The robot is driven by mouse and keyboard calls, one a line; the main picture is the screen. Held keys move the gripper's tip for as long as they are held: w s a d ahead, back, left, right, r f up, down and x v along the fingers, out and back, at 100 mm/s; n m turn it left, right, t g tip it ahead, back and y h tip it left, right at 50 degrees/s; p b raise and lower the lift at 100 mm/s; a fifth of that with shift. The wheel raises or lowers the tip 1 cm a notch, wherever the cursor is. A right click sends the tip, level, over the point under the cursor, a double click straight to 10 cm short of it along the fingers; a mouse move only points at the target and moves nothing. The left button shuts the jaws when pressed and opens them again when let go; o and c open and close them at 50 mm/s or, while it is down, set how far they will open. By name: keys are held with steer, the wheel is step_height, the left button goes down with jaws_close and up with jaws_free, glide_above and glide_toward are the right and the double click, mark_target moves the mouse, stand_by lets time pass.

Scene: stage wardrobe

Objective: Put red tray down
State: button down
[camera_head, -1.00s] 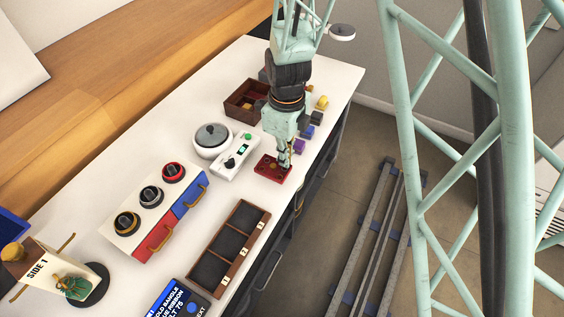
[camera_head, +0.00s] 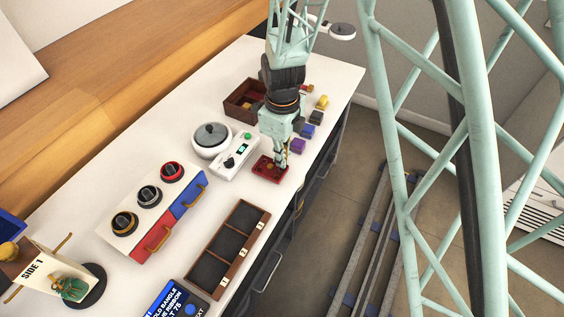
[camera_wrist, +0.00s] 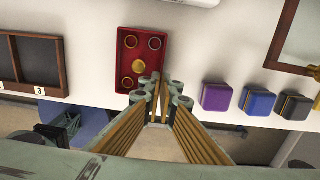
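The red tray (camera_head: 262,175) is at the front edge of the white table, level and looking to be at the tabletop; I cannot tell whether it fully rests there. In the wrist view the tray (camera_wrist: 143,42) holds several small round pieces, one a solid gold disc (camera_wrist: 138,66). My gripper (camera_head: 281,164) points down at the tray's right side. In the wrist view its fingertips (camera_wrist: 160,88) are drawn close together over the tray's lower right edge, apparently pinching it; the exact contact is hidden by the fingers.
Purple (camera_head: 297,146), blue (camera_head: 307,132) and dark boxes stand right of the tray along the table edge. A white control box (camera_head: 233,157) is behind it. A brown compartment tray (camera_head: 208,270) lies front left, with bare table between. A brown divided box (camera_head: 233,106) stands behind.

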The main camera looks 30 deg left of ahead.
steer(key=shift+f, duration=0.3)
steer(key=shift+f, duration=0.15)
steer(key=c, duration=2.9)
jaws_free()
steer(key=shift+r, duration=0.2)
steer(key=shift+r+p, duration=1.25)
steer(key=shift+r, duration=4.75)
